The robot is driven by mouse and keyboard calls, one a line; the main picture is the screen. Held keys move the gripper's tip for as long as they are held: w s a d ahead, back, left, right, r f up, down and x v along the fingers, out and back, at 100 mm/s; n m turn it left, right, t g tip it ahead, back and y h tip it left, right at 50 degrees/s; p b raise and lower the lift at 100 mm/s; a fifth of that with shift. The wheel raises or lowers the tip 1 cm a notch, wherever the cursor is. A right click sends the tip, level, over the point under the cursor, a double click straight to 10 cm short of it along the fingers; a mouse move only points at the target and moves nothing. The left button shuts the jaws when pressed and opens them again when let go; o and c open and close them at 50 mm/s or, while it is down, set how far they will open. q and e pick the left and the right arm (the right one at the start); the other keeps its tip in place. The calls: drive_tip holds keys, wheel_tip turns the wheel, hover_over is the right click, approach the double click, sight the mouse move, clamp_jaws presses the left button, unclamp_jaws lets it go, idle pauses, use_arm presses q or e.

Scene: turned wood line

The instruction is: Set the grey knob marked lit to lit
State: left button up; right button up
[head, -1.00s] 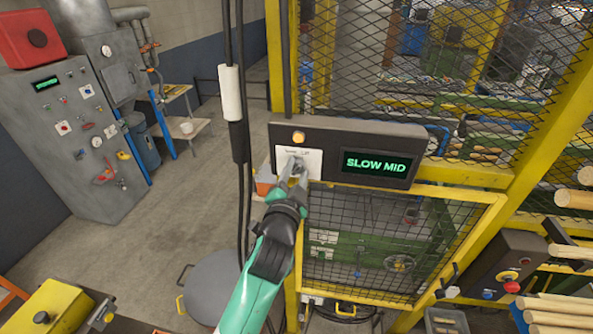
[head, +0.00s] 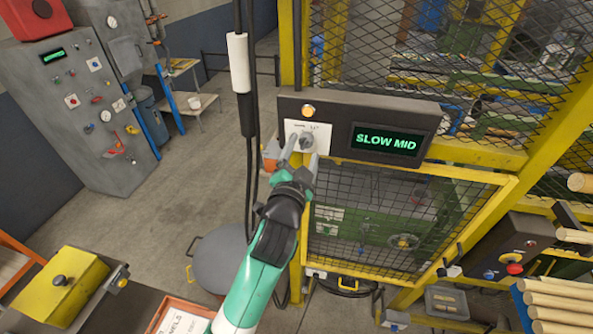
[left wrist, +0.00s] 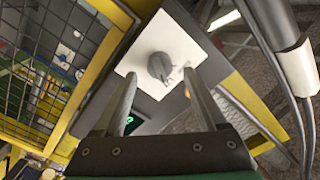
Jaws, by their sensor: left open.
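The grey knob (head: 307,139) sits on a white plate (head: 292,127) at the left of a dark control box (head: 346,111) with a green display (head: 386,144) reading SLOW MID. The small lettering on the plate is too blurred to read fully. In the left wrist view the knob (left wrist: 160,66) stands clear on the plate, a little beyond the fingertips. My left gripper (head: 302,156) is open and empty, its two fingers apart just below and in front of the knob. My right gripper is not in view.
A lit amber button (head: 308,111) is above the plate. A black cable with a white sleeve (head: 239,62) hangs left of the box. Yellow mesh fencing (head: 487,155) surrounds the box on the right. A grey cabinet (head: 85,110) stands far left.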

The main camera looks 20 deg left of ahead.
use_arm(q)
drive_tip(key=s+d, duration=0.1)
drive_tip(key=s, duration=0.8)
drive_tip(key=shift+d, duration=0.4)
drive_tip(key=shift+s, duration=0.1)
drive_tip(key=s+a+r+n+t+y, duration=0.1)
drive_tip(key=s+a+r+n+t, duration=0.15)
drive_tip(key=r, duration=0.85)
drive_tip(key=s+a+r+n+t, duration=0.2)
drive_tip(key=s+r+t, duration=0.1)
drive_tip(key=r, duration=0.7)
drive_tip(key=s+d+r+t+h, duration=0.1)
drive_tip(key=s+r+t+h, duration=0.1)
drive_tip(key=s+r, duration=0.3)
drive_tip(key=s+d+r+n+t+h, duration=0.1)
drive_tip(key=s+d+r+t+h, duration=0.1)
drive_tip(key=s+r+h, duration=0.2)
drive_tip(key=shift+s+d+r, duration=0.3)
drive_tip(key=shift+s+r, duration=0.4)
drive_tip(key=shift+s, duration=0.05)
